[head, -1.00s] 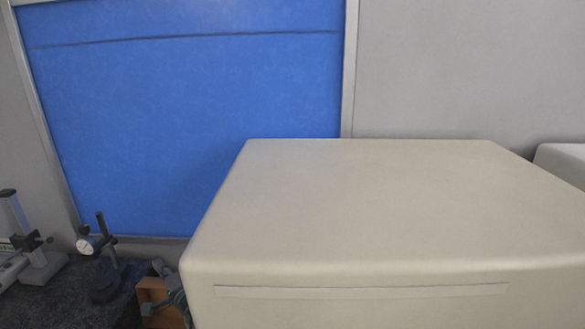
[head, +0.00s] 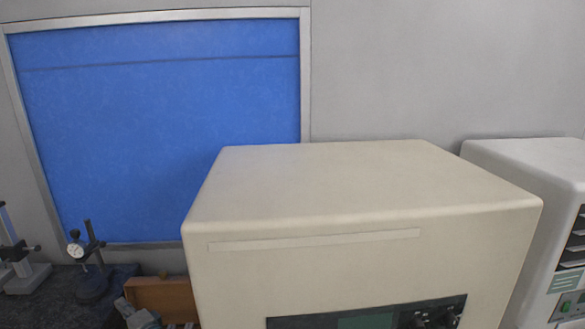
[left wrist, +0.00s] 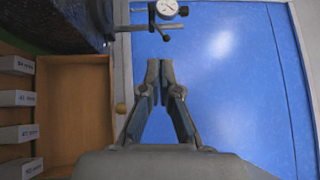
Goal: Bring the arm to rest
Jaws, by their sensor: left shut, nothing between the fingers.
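My left gripper shows in the left wrist view (left wrist: 160,72), its two fingertips together and nothing between them. In the head view only a small part of my left gripper (head: 140,316) shows at the bottom edge, left of the beige machine. In the left wrist view it is in front of the blue wall panel (left wrist: 235,70) and beside an open wooden box (left wrist: 85,95). My right gripper is in neither view.
A large beige machine (head: 330,185) fills the middle right of the head view. A second white machine (head: 530,165) stands to its right. A dial gauge stand (head: 90,262) and another instrument (head: 18,262) stand at the left. The wooden box (head: 165,295) sits close by. Several labelled blocks (left wrist: 15,98) lie in it.

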